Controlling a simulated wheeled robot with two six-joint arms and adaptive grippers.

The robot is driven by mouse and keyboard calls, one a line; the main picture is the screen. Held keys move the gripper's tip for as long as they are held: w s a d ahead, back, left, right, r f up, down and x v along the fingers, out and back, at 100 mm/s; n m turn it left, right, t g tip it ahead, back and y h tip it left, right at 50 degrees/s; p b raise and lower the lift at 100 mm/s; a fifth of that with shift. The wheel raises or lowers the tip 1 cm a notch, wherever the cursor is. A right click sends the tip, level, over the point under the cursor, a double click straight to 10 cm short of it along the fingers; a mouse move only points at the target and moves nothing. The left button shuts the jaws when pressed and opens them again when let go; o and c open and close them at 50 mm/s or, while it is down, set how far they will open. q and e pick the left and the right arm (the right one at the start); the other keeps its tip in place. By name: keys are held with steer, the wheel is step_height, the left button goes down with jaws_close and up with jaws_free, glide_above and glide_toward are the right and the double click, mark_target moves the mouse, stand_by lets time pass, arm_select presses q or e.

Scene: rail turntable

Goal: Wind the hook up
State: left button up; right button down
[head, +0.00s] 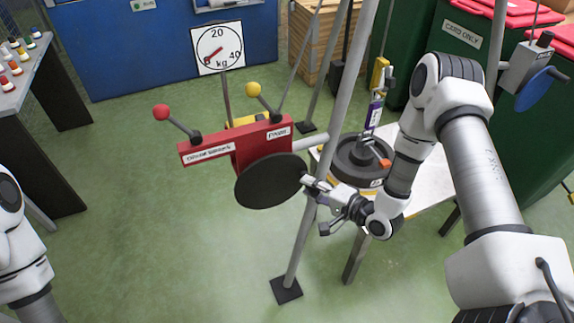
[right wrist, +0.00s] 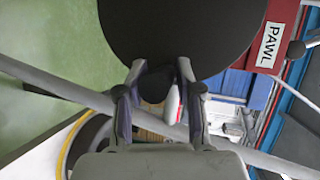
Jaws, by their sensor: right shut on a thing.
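A red winch body (head: 250,148) with a black crank disc (head: 268,182) stands at the tripod's leg in the head view. The black disc fills the top of the right wrist view (right wrist: 180,30). My right gripper (head: 309,182) is at the disc's right edge, shut on its dark handle knob (right wrist: 155,87). A yellow hook block (head: 379,72) hangs at upper right, with a purple-and-white piece (head: 374,112) below it over a stack of black weights (head: 352,158). I cannot tell how these join. My left gripper is out of view.
Two levers, with a red knob (head: 161,112) and a yellow knob (head: 253,89), rise from the winch. The dial (head: 218,47) reads near zero. A tripod leg (head: 300,240) stands close to my right gripper. A white table (head: 427,190) carries the weights.

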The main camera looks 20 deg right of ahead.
steer(key=shift+s+a+f+m+y+b, duration=0.15)
steer(key=shift+f+m+y+b, duration=0.25)
steer(key=shift+f+m+b, duration=1)
steer(key=shift+r+n+t+b, duration=0.3)
steer(key=shift+n+b, duration=0.15)
steer(key=shift+n, duration=0.15)
steer(key=f+m+b, duration=0.1)
steer(key=b, duration=0.2)
steer(key=f+m+t+y+b, duration=0.1)
steer(key=m+b, duration=0.1)
steer(key=b, duration=0.2)
steer(key=shift+a+f, duration=0.25)
steer(key=shift+a, duration=0.15)
steer(key=shift+y, duration=0.3)
